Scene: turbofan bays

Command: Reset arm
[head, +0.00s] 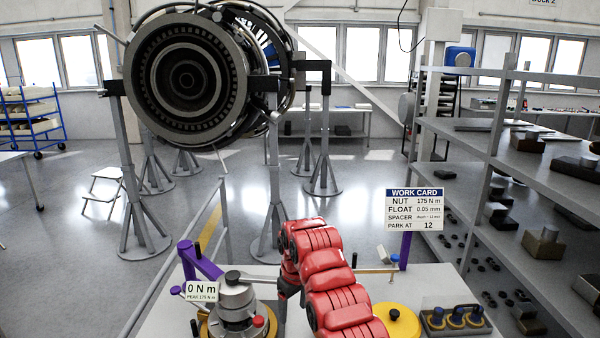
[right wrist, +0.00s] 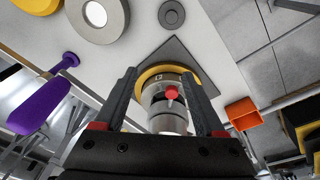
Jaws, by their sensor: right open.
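My right arm, red, reaches over the bench in the head view. Its dark right gripper (head: 287,284) is beside a grey cylindrical unit (head: 235,302) with a black cap, a red knob and a yellow ring at its base. In the right wrist view the two fingers of my right gripper (right wrist: 159,76) are open. The grey unit (right wrist: 167,112) shows between them, with the red knob facing the camera; I cannot tell whether the fingers reach around it. A small display (head: 201,291) reads 0 N m. A thin bar (head: 262,277) runs behind the unit. My left gripper is not in view.
A purple bracket (head: 202,261) stands left of the unit. A work card (head: 414,209), a yellow round part (head: 397,320) and a tray (head: 455,320) of ring-shaped parts are to the right. A turbofan (head: 190,78) hangs on stands behind. Shelves (head: 530,150) line the right.

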